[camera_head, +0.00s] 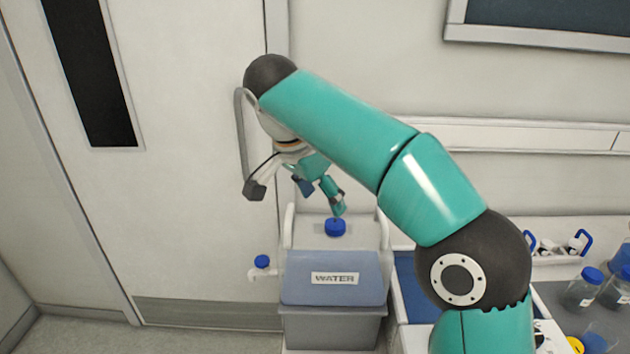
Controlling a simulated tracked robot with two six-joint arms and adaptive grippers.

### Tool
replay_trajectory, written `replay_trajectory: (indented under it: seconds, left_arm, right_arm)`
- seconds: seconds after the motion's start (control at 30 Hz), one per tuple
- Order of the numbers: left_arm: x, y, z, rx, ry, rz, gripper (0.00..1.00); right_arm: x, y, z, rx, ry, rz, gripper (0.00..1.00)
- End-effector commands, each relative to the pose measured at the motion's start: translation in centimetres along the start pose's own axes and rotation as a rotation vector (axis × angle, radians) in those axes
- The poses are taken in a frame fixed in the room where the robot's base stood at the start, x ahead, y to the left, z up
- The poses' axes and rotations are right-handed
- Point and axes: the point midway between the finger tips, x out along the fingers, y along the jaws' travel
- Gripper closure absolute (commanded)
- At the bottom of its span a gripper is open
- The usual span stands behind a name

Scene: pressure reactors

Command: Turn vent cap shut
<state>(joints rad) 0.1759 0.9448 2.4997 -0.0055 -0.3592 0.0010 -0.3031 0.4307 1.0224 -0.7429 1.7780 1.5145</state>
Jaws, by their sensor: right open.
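The vent cap (335,227) is a small blue cap on top of a grey-blue water container (330,292) labelled WATER. My right gripper (323,200) is open just above the cap, slightly to its left. One finger comes close to the cap's top; whether it touches cannot be told. Part of the gripper is hidden by its own wrist and the angle. A second blue cap (262,261) sits on the spigot at the container's left side. My left gripper is not in view.
A door (190,200) stands behind on the left. On the right, a bench holds several blue-capped bottles (582,288) and a white carrier with blue handles (555,248). A blue tray (408,285) lies right of the container. The floor at lower left is clear.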

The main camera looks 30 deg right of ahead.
Motion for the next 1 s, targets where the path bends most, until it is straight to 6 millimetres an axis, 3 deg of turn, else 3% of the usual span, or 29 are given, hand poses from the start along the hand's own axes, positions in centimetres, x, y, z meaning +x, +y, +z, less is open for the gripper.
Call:
replay_trajectory:
  seconds: [0.1, 0.33, 1.0]
  left_arm:
    - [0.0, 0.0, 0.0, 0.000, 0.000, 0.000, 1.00]
    - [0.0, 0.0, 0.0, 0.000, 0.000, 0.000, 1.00]
    - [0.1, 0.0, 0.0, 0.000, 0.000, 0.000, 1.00]
  right_arm:
    - [-1.9, -0.1, 0.1, 0.000, 0.000, -0.002, 0.32]
    - [-3.8, 0.0, 0.1, 0.000, -0.001, -0.001, 0.32]
    - [-4.2, 0.1, 0.1, 0.000, -0.001, 0.001, 0.32]
